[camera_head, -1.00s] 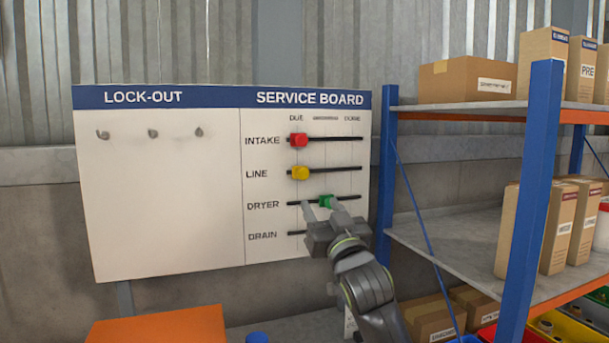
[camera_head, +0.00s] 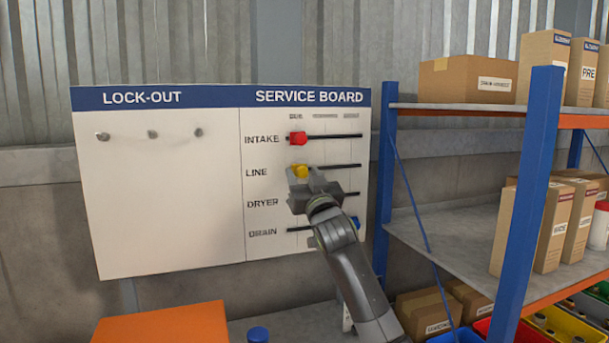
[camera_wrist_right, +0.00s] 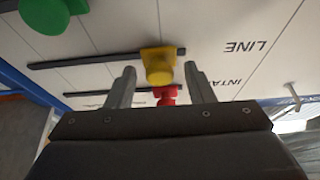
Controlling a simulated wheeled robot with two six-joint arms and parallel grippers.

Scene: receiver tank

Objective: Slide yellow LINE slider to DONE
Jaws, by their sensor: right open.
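The yellow LINE slider (camera_head: 300,171) sits at the left, DUE end of its dark track on the service board (camera_head: 262,250). My right gripper (camera_head: 304,178) is open in front of the board at the LINE row. In the right wrist view, which shows the board upside down, the yellow knob (camera_wrist_right: 159,68) lies between the two spread fingers, with a gap on each side. I cannot tell how deep the fingers reach around it. My left gripper is not in view.
The red INTAKE slider (camera_head: 298,138) is just above, at its left end. The green slider (camera_wrist_right: 45,14) shows in the right wrist view; my gripper hides it from the head. A blue knob (camera_head: 355,222) is near the DRAIN track's right end. A shelf rack (camera_head: 534,190) stands right.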

